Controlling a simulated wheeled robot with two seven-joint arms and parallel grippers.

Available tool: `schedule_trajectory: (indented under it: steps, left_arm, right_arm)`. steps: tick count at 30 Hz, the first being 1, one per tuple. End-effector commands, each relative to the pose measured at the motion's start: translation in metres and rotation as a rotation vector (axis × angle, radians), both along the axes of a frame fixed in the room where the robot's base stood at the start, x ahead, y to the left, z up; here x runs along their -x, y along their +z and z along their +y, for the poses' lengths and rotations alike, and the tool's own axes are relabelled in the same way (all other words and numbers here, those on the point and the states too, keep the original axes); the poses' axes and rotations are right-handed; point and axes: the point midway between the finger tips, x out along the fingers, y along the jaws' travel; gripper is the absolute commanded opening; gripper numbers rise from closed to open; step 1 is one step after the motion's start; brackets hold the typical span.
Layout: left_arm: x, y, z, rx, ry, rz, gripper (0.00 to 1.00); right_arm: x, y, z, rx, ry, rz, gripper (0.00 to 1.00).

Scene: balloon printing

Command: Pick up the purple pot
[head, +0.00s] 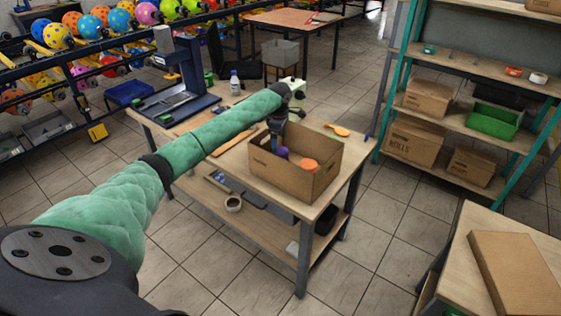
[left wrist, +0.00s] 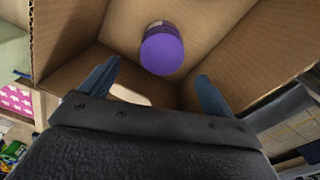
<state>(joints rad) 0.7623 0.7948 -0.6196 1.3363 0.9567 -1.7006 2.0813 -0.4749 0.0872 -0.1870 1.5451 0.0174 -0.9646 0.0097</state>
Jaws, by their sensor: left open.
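The purple pot (head: 282,153) is inside an open cardboard box (head: 285,178) on the work table. In the left wrist view the purple pot (left wrist: 162,49) shows its round top, near the box's inner wall. My left gripper (head: 276,141) reaches down into the box beside the pot. In the left wrist view my left gripper (left wrist: 156,88) has its two blue fingers spread wide, with the pot beyond the fingertips and between their lines. Nothing is held. My right gripper is not in view.
An orange pot (head: 309,164) is in the same box. The box walls (left wrist: 232,50) stand close around the fingers. An orange spoon-like object (head: 337,129) lies behind the box. A bottle (head: 235,83) and a printing device (head: 180,75) stand further back on the table.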

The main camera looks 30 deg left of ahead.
Motion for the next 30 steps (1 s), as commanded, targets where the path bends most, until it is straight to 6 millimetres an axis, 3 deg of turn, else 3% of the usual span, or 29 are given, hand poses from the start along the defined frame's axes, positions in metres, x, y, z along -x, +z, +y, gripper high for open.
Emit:
schedule_trajectory:
  steps: [3, 9, 23, 30]
  left_arm:
    - [0.001, -0.002, -0.001, 0.016, 0.175, 0.009, 0.88]
    - [0.002, -0.002, -0.002, 0.020, 0.337, 0.010, 0.88]
    - [0.001, -0.031, -0.003, 0.020, 0.360, 0.011, 0.88]
    - [-0.001, -0.052, -0.006, 0.020, 0.359, 0.012, 0.88]
  right_arm:
    - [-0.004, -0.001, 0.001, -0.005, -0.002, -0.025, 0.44]
    - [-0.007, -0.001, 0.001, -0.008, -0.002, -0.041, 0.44]
    - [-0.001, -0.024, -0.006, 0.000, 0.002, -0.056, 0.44]
    - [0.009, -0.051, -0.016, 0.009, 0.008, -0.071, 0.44]
